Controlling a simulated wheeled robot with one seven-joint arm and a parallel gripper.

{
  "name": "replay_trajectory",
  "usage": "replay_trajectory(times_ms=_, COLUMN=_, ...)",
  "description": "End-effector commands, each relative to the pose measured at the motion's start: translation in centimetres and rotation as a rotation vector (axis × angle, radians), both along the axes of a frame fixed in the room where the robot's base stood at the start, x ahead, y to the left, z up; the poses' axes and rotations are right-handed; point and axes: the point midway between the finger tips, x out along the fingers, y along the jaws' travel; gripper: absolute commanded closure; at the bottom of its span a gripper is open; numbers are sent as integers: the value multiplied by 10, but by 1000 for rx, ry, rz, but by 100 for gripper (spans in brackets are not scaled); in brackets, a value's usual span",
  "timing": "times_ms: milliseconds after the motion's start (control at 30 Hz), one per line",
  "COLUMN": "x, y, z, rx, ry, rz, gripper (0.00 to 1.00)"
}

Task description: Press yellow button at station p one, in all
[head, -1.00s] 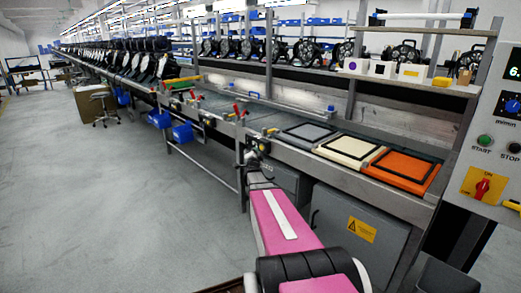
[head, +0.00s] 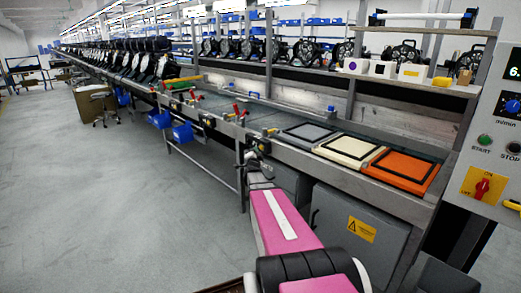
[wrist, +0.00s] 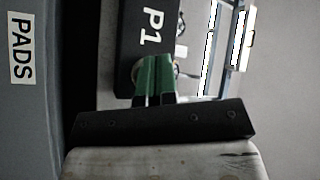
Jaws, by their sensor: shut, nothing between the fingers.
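In the wrist view a black box (wrist: 149,22) bears the white label "P1". My gripper (wrist: 153,62) has its two green fingers together, with nothing between them, at the lower part of this box. A pale round rim shows around the fingertips; the fingers hide what is inside it, and no yellow shows there. Whether the tips touch it I cannot tell. In the head view my pink arm reaches forward to the front rail of the line, where the gripper is small and dark and the button cannot be made out.
A "PADS" label (wrist: 21,50) is on a grey surface at the left of the wrist view. Grey, cream and orange framed pads (head: 402,170) lie on the line. A control panel (head: 492,150) stands at right. A grey cabinet (head: 358,240) is below. Open floor lies left.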

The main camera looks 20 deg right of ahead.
Motion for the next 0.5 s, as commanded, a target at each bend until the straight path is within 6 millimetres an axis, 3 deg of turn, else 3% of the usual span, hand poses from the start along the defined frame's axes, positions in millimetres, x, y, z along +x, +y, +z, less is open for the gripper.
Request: replay_trajectory(times_ms=500, x=3, y=-8, z=0, rx=-1, ry=0, rz=0, gripper=100)
